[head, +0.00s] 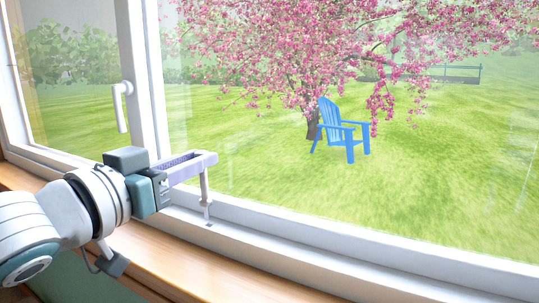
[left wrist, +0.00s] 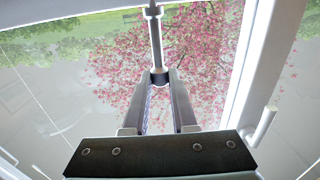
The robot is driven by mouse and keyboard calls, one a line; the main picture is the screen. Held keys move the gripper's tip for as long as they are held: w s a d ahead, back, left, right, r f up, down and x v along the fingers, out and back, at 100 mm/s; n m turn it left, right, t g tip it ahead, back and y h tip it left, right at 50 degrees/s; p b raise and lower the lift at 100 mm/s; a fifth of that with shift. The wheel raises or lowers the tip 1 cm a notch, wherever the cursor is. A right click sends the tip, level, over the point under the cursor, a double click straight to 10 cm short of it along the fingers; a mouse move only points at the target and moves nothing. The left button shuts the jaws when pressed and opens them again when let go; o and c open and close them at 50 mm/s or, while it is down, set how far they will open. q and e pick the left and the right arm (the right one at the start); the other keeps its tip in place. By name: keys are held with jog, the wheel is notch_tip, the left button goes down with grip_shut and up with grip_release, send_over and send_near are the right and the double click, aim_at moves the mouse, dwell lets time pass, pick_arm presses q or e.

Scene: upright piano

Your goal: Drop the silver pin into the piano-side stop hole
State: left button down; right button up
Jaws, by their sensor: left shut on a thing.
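My left gripper (head: 208,160) is at the window frame, its fingers shut on the silver pin (head: 205,188). The pin hangs upright below the fingertips, its lower end at the white lower frame. A small dark spot shows at that end; I cannot tell whether the tip is in a hole or just above it. In the left wrist view the two fingertips (left wrist: 160,82) close around a dark collar on the pin (left wrist: 156,38), whose grey shaft runs away from them. The stop hole cannot be made out clearly. My right gripper is not in view.
A white window handle (head: 121,105) stands on the upright frame, behind the gripper. The wooden sill (head: 185,265) runs below the white lower frame (head: 300,235) and is clear. Beyond the glass are a lawn, a pink tree and a blue chair (head: 342,132).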

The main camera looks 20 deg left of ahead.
aim_at(202, 182)
pick_arm(q)
jog(key=shift+f+b, duration=0.85)
jog(key=shift+f, duration=0.35)
jog(key=shift+p, duration=0.8)
dwell(1.7)
jog(key=shift+f+b, duration=0.45)
jog(key=shift+f, duration=0.25)
dwell(0.3)
jog(key=c, duration=0.6)
grip_release()
jog(key=shift+c, duration=0.2)
jog(key=shift+s+r+p, duration=0.1)
jog(key=shift+s+p, duration=0.25)
jog(key=shift+s, duration=0.2)
jog(key=s+a+p, duration=0.1)
jog(key=s+p, duration=0.2)
jog(key=s, duration=0.5)
jog(key=shift+s+a, duration=0.15)
jog(key=shift+s, duration=0.25)
